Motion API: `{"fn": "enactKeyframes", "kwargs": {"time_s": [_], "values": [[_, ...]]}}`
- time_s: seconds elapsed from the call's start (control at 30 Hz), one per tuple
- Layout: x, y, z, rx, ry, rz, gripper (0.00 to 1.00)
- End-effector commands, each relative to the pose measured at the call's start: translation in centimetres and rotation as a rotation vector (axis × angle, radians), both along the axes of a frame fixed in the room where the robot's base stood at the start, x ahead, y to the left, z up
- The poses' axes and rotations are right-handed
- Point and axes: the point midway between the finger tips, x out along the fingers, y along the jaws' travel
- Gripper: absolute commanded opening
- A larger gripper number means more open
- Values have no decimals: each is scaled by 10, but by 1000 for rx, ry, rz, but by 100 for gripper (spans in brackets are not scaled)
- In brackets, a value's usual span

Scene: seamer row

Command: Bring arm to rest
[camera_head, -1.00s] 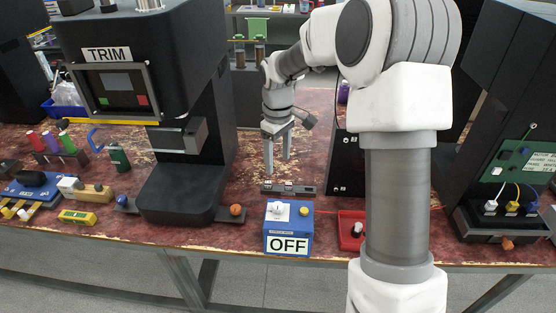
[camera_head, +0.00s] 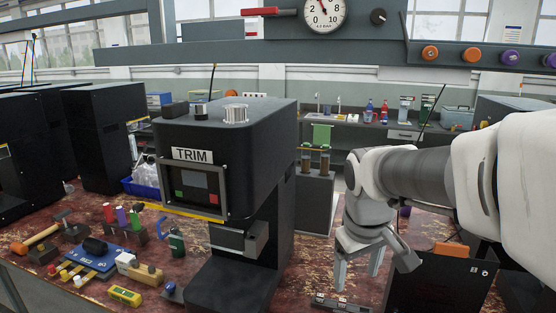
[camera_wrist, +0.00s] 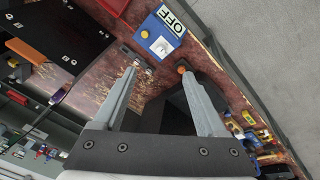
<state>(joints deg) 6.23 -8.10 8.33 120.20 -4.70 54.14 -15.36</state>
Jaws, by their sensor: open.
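My gripper (camera_head: 358,270) is open and empty, with its fingers pointing down above the worn red bench. In the head view it hangs to the right of the black TRIM machine (camera_head: 262,150), above a small dark bar with switches (camera_head: 340,303). In the wrist view my gripper (camera_wrist: 165,95) has its two fingers spread wide with nothing between them. Beyond the fingertips are the blue OFF box (camera_wrist: 160,36) with a white knob and an orange knob (camera_wrist: 182,69). My arm reaches in from the right of the head view.
A black panel (camera_head: 440,282) stands right of my gripper. Tools, coloured handles and a yellow meter (camera_head: 125,295) crowd the bench at the left. A dark grey cabinet (camera_head: 315,200) stands behind.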

Motion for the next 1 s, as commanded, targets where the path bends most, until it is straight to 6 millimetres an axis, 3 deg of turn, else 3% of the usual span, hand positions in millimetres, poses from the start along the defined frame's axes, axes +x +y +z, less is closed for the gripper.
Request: {"fn": "enactKeyframes", "kwargs": {"time_s": [0.2,0.5,0.83,0.87,1.0], "values": [[-58,-1,20,50,-110,-123,74],[-122,0,19,158,-229,-262,74],[-139,1,14,202,-260,-306,74],[-139,1,14,202,-260,-306,72],[-139,1,14,201,-259,-306,50]]}}
